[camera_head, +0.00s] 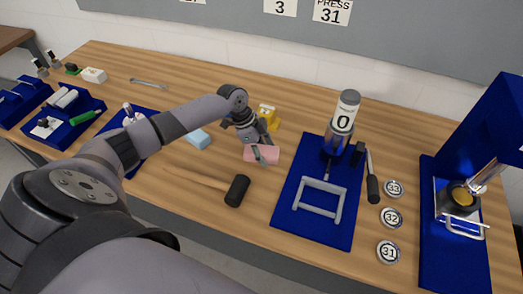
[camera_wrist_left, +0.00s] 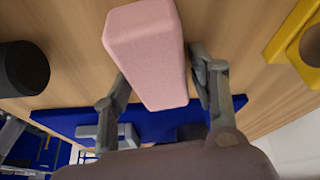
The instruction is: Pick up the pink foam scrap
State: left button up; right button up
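The pink foam scrap (camera_head: 268,153) is a small block lying on the wooden table, left of the blue mat with the grey frame. My left gripper (camera_head: 260,153) reaches down over it from the left and partly hides it. In the left wrist view, the foam scrap (camera_wrist_left: 150,55) sits between the two spread fingers of the left gripper (camera_wrist_left: 163,75), one on each side. The fingers are very close to its sides; firm contact cannot be made out. My right gripper is not in view.
A black cylinder (camera_head: 237,190) stands in front of the foam, a yellow block (camera_head: 268,116) behind it and a light blue block (camera_head: 198,139) to its left. The blue mat (camera_head: 290,213) carries a press-like device. Numbered discs (camera_head: 391,217) lie farther right.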

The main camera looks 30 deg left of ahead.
pick_arm(q)
jog(key=c, duration=0.6)
